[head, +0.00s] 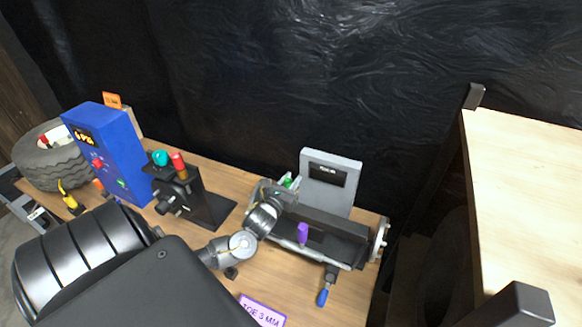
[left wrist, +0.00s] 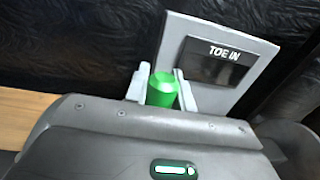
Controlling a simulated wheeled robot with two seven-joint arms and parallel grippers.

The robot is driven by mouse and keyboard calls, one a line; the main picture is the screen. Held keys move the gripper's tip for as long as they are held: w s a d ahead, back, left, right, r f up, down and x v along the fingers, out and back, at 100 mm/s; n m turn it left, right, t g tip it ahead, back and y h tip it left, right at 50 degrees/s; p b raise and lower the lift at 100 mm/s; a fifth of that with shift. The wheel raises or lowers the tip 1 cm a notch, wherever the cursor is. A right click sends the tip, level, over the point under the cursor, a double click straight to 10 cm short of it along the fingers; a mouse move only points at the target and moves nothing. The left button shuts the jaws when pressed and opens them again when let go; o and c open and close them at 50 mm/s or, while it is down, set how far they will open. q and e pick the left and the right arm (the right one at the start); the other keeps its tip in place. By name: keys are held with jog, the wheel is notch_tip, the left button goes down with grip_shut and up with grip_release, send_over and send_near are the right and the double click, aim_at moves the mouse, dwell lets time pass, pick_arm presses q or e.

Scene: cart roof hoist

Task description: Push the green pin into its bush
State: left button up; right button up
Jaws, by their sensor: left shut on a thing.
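The green pin (left wrist: 162,89) stands between the two pale fingers of my left gripper (left wrist: 157,88) in the left wrist view, with its round top showing. In the head view the left gripper (head: 289,182) is small, at the left edge of the grey display panel (head: 331,165), and a bit of green shows between its fingers. It is shut on the pin. The pin's lower end and its bush are hidden behind my wrist, so I cannot tell how deep the pin sits. The panel reads "TOE IN" in the left wrist view. My right gripper is not in view.
A dark axle-like beam (head: 325,228) with a purple piece (head: 302,232) and a blue-handled part (head: 322,297) lies by the panel. A black stand (head: 200,198) with teal and red knobs, a blue box (head: 108,150) and a tyre (head: 50,157) stand left. A pale board (head: 530,190) is right.

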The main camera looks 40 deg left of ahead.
pick_arm(q)
jog(key=shift+f+b, duration=0.8)
jog(key=shift+f, duration=0.7)
jog(key=o, duration=1.1)
jog(key=shift+c, duration=0.2)
jog(key=b+v, duration=0.1)
jog(key=v, duration=0.9)
jog(key=shift+s+b, duration=0.4)
jog(key=shift+d, duration=0.2)
